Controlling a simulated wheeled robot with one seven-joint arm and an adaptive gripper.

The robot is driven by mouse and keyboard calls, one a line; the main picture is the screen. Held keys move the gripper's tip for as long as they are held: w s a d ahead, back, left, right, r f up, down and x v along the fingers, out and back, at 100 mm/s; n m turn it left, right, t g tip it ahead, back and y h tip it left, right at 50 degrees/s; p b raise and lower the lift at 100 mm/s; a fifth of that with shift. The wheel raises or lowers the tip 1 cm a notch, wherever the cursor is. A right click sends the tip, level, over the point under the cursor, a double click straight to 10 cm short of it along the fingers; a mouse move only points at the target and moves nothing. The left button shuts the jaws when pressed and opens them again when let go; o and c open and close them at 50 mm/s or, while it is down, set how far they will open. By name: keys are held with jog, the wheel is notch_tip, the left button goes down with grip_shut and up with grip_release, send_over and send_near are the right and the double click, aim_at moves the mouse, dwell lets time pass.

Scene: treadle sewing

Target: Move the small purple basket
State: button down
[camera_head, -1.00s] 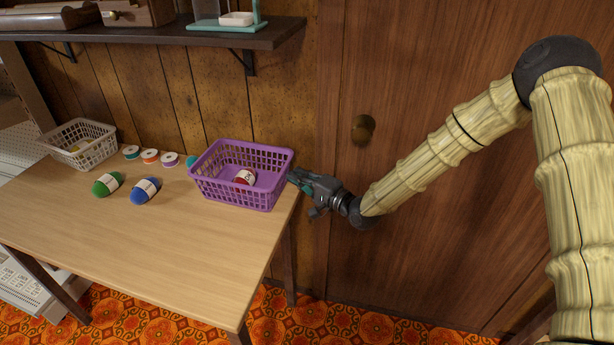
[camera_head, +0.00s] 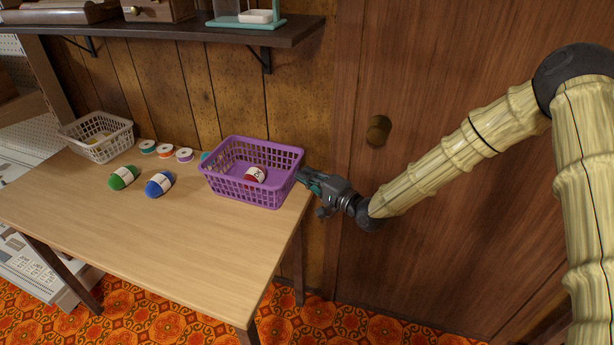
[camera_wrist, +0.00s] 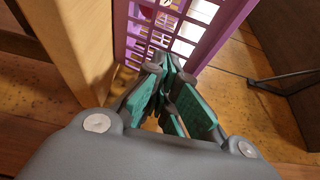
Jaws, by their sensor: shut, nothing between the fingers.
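In the wrist view the basket's lattice wall (camera_wrist: 197,32) rises just beyond my fingertips (camera_wrist: 168,62). The fingers are together with nothing between them. I cannot tell whether the fingertips touch the wall.
Several thread spools (camera_head: 165,152) and a grey basket (camera_head: 98,152) stand behind. A shelf (camera_head: 190,36) overhangs. The table's front middle is clear.

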jog(key=w+d+v, duration=0.2)
jog(key=v, duration=1.1)
jog(key=s+f+n+g+h+p, duration=0.4)
jog(key=s+f+h, duration=0.3)
jog(key=s+f, duration=1.1)
jog(key=s+d+f+n+g+h+p, duration=0.1)
jog(key=s+d, duration=0.3)
jog(key=s, duration=0.4)
jog(key=s+d+f+n+g+h+p, duration=0.1)
jog(key=s+d+f+g+h, duration=0.2)
jog(key=s, duration=0.6)
jog(key=s+d+f+n+g+h+p, duration=0.1)
jog(key=s+d+g, duration=0.3)
jog(key=s, duration=0.4)
jog(key=shift+d+f+n+h, duration=0.5)
jog(key=shift+d+f+h, duration=0.1)
jog(key=shift+d+f, duration=0.2)
jog(key=shift+s, duration=0.15)
